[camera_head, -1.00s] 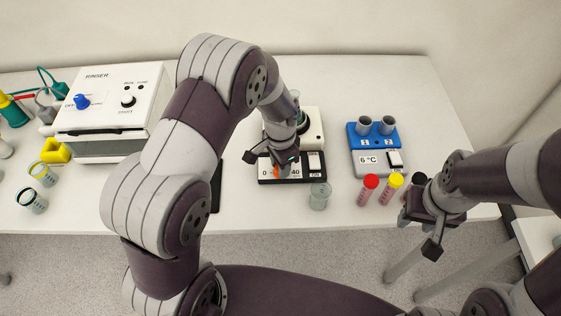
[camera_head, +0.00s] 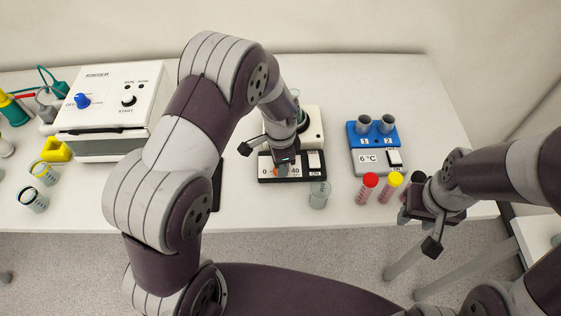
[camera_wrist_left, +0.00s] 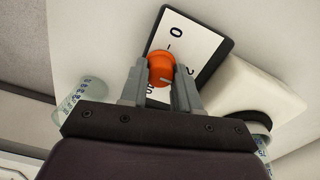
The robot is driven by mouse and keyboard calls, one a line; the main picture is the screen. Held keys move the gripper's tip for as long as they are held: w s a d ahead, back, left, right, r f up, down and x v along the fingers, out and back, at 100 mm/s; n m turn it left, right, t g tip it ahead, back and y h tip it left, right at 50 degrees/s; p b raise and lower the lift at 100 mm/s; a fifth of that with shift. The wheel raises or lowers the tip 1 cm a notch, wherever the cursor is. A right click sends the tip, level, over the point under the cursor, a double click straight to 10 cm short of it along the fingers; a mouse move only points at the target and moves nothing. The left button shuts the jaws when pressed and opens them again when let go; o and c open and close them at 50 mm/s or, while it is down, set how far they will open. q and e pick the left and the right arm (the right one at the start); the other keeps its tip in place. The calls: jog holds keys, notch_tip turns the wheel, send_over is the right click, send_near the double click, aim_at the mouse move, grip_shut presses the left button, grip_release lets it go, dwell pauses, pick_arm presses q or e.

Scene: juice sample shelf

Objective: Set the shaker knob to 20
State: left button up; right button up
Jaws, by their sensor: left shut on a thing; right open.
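The shaker knob (camera_wrist_left: 162,70) is orange and sits on a white dial plate with a black border (camera_wrist_left: 187,45), marked 0 and 40 in the head view. My left gripper (camera_wrist_left: 160,85) is shut on the knob, one finger on each side of it. In the head view my left gripper (camera_head: 283,160) hides most of the knob. The white line on the knob cannot be read against the scale for certain. A white rocker switch (camera_head: 314,160) is at the right of the dial plate. My right gripper (camera_head: 425,228) is open and empty off the table's front edge.
A clear beaker (camera_head: 319,194) stands just in front of the shaker panel. Red-capped (camera_head: 367,188) and yellow-capped (camera_head: 390,190) tubes stand to the right, before a blue block (camera_head: 373,134). The white rinser (camera_head: 112,110) is at the left.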

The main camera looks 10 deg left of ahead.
pick_arm(q)
jog(key=o, duration=0.8)
jog(key=shift+w+r, duration=0.1)
jog(key=shift+r, duration=0.05)
jog(key=shift+c, duration=0.2)
jog(key=o, duration=0.3)
jog(key=shift+r, duration=0.3)
notch_tip(320, 180, up, 12)
jog(key=b, duration=0.2)
jog(key=s+a+f+n, duration=0.1)
jog(key=s+a+n, duration=0.2)
jog(key=s+n, duration=0.3)
jog(key=s+a+f+n+t, duration=0.1)
jog(key=s+a+n, duration=0.2)
jog(key=s+n, duration=0.3)
jog(key=shift+s, duration=1.05)
